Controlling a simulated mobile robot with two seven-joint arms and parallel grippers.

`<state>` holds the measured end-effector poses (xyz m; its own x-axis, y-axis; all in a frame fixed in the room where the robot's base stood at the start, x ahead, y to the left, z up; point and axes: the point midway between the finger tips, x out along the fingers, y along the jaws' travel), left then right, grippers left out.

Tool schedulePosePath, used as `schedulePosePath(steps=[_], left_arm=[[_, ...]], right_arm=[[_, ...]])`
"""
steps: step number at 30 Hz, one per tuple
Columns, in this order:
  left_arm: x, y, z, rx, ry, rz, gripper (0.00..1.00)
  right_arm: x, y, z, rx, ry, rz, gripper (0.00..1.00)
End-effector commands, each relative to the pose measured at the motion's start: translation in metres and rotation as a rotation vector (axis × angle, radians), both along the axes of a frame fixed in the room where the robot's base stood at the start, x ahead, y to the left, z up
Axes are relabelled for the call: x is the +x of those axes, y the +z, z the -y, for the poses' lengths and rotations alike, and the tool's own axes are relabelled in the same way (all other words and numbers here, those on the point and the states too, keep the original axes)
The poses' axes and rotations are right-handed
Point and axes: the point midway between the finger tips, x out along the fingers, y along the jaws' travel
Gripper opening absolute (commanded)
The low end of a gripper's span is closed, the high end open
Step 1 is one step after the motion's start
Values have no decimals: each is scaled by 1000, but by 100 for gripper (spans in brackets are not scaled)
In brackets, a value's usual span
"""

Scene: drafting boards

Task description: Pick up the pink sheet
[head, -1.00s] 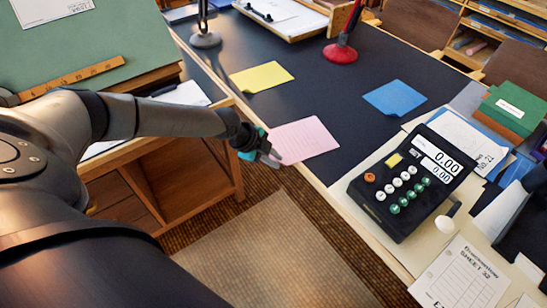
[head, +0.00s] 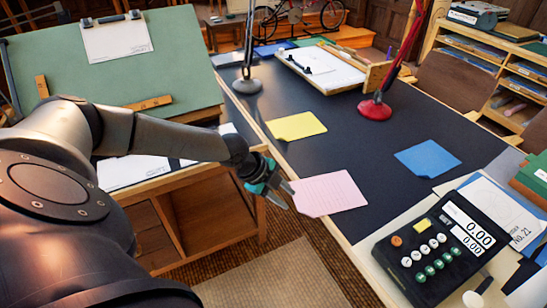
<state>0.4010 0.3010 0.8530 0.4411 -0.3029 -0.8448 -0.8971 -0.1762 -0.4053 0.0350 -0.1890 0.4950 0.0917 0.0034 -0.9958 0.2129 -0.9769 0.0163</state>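The pink sheet (head: 330,194) lies flat on the dark desk top at its near left edge. Faint lines cross it. My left gripper (head: 287,197), with teal parts, is at the sheet's left edge, just off the desk's side. Its two fingers appear apart, with a gap between them. The fingertips are very close to the sheet's edge; I cannot tell whether they touch it or straddle it. My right gripper is not in view.
A yellow sheet (head: 297,126) and a blue sheet (head: 427,158) lie on the desk (head: 360,135). A calculator (head: 437,247) stands at the lower right. A red lamp base (head: 375,110) and grey lamp base (head: 247,86) stand farther back. A green drafting board (head: 150,70) is at left.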

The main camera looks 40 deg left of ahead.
Motion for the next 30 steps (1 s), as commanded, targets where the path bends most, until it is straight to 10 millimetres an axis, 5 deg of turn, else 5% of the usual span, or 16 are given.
schedulePosePath(steps=[9,23,30], left_arm=[[-22,42,-15,1,-1,-1,36],[-26,48,-17,-1,-1,-1,37],[2,59,-10,32,-55,149,38]], right_arm=[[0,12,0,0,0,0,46],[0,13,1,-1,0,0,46],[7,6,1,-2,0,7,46]])
